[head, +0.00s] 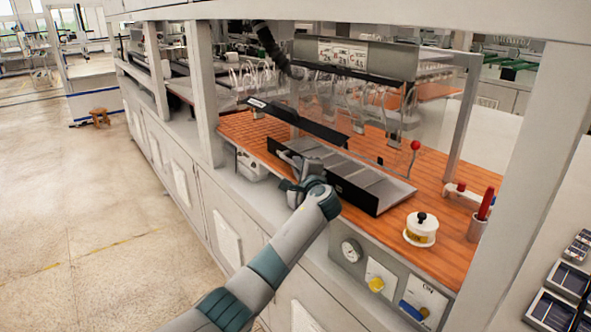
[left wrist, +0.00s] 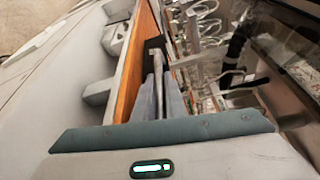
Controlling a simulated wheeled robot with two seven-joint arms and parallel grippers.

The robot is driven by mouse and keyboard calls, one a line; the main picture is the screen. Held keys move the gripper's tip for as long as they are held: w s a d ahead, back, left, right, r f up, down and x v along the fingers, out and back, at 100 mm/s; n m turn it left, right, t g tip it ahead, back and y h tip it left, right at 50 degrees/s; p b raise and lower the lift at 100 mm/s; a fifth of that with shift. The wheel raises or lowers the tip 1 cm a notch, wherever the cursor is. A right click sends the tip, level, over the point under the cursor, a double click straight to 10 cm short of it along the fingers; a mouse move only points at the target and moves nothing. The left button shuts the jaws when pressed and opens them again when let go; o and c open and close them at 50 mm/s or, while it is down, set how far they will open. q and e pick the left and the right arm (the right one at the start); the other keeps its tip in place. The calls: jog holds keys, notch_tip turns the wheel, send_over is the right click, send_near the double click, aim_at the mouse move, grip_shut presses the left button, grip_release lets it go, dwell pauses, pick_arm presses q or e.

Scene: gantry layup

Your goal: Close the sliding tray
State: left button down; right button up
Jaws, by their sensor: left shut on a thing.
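The sliding tray (head: 392,189) is a long, low tray with dark walls and a grey inside split by thin dividers. It lies on the orange worktop, pulled out toward the front edge. My left gripper (head: 303,168) is at its left end, shut on a part of the tray that the fingers mostly hide. In the left wrist view my left gripper (left wrist: 165,92) is shut around a thin light grey bar (left wrist: 157,62), with a dark block beyond it. My right gripper is not in view.
A transparent screen and cables are behind. White frame posts flank the bay.

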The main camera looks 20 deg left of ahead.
pick_arm(q)
jog(key=c, duration=1.8)
grip_release()
jog(key=shift+s, duration=0.1)
jog(key=shift+b+v, duration=0.3)
jog(key=shift+v, duration=0.5)
jog(key=b+v, duration=0.4)
jog(key=v, duration=1.1)
jog(key=shift+s+d+b, duration=0.2)
jog(key=shift+s+b, duration=0.1)
